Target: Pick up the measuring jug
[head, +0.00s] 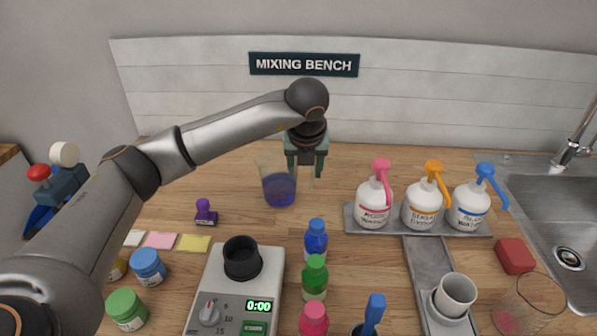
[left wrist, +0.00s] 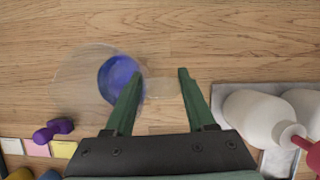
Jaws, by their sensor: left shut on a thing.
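The measuring jug (head: 278,188) is clear, with blue-purple liquid low inside, and is upright near the back middle of the wooden counter. My left gripper (head: 305,170) points down at the jug's right side. In the left wrist view the jug (left wrist: 110,80) is at the left, and its pale clear handle lies between the two green fingers of the gripper (left wrist: 160,80). The fingers stand well apart, closed on the handle. I cannot tell whether the jug's base touches the counter. My right gripper is not in view.
Three white pump bottles (head: 420,206) stand on a grey tray to the right. A clear glass (head: 528,305) stands near the sink (head: 550,215).

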